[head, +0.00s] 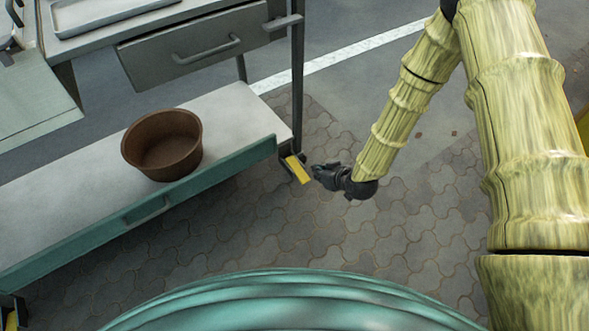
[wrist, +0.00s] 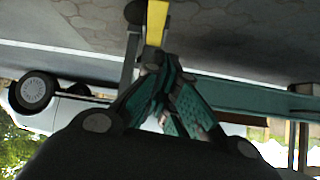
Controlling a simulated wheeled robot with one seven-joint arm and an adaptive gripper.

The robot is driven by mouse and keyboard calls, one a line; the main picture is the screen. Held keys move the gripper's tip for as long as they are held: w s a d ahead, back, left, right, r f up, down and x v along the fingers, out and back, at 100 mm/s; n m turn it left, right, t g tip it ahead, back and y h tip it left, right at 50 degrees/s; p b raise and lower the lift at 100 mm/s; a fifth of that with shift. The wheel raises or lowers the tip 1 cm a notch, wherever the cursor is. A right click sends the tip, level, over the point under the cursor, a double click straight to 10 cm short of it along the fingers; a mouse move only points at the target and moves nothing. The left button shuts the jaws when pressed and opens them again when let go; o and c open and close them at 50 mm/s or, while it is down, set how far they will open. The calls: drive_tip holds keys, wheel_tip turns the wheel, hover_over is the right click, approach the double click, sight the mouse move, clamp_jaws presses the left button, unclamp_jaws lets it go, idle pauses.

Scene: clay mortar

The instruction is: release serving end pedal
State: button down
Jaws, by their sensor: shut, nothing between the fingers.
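A yellow pedal (head: 298,169) sticks out at the foot of the cart's right-hand leg, low over the paving. My gripper (head: 316,171) is just right of the pedal in the head view, its fingertips pointing at it. In the wrist view the yellow pedal (wrist: 156,22) lies straight beyond the fingertips (wrist: 158,75). The fingers are shut with nothing between them. I cannot tell whether the fingertips touch the pedal.
The cart has a lower shelf (head: 75,190) with a brown clay pot (head: 162,144) on it and a grey drawer (head: 195,55) above. A second yellow pedal (head: 12,320) shows at the lower left. Open paving (head: 330,240) lies around my gripper.

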drive_tip(key=w+a+f+n+t+y+b, duration=0.1)
drive_tip(key=w+a+f+b, duration=0.1)
drive_tip(key=w+b, duration=0.3)
drive_tip(key=shift+w+a+t, duration=0.3)
drive_tip(key=shift+w+a, duration=0.15)
drive_tip(key=shift+w, duration=0.3)
drive_tip(key=b, duration=0.7)
hover_over(294, 165)
drive_tip(key=f, duration=0.7)
drive_tip(key=shift+s+d, duration=0.2)
drive_tip(key=shift+s, duration=0.15)
drive_tip(key=shift+w+a+f+b, duration=0.1)
drive_tip(key=shift+w+f+b, duration=0.05)
drive_tip(key=shift+f+b, duration=0.3)
drive_tip(key=shift+w+a+f+b, duration=0.1)
drive_tip(key=shift+w+f+b, duration=0.1)
drive_tip(key=shift+f, duration=0.35)
drive_tip(key=shift+d+r+p, duration=0.1)
drive_tip(key=shift+p, duration=0.35)
